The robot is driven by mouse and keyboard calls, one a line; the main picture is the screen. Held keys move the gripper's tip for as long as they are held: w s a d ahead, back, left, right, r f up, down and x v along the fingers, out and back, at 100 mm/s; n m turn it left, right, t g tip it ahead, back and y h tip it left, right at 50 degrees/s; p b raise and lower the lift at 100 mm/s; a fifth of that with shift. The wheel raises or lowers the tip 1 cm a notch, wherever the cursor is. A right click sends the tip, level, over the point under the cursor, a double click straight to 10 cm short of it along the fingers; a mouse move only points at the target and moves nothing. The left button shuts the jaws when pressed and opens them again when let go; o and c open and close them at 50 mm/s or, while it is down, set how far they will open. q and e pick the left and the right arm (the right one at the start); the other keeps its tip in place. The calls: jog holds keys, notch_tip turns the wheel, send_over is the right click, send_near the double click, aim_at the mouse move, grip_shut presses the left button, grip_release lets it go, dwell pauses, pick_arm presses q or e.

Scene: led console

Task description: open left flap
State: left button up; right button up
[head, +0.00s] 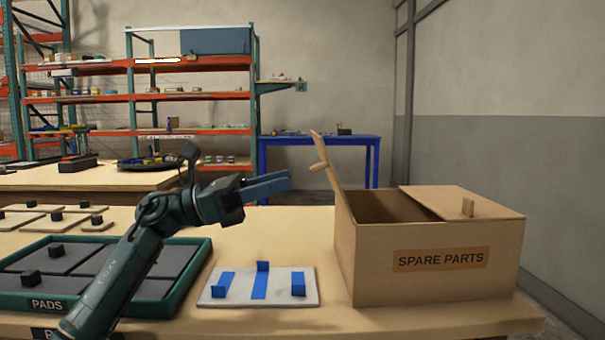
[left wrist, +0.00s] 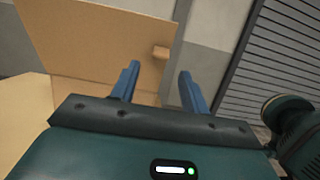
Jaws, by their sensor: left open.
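The cardboard box (head: 370,275) labelled SPARE PARTS stands on the right of the table. Its left flap (head: 328,160) stands up, close to vertical and leaning a little left, with a small peg handle (head: 319,166) on its outer side.
A white board with blue blocks (head: 240,298) lies below my left gripper. A green PADS tray (head: 205,265) with dark pads is at left, under my arm. Bare tabletop shows between board and box. Shelves (head: 190,97) and a blue table (head: 320,140) stand behind.

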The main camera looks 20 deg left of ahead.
pick_arm(q)
jog(key=v, duration=0.6)
jog(key=shift+a+f, duration=0.15)
jog(key=shift+a, duration=0.15)
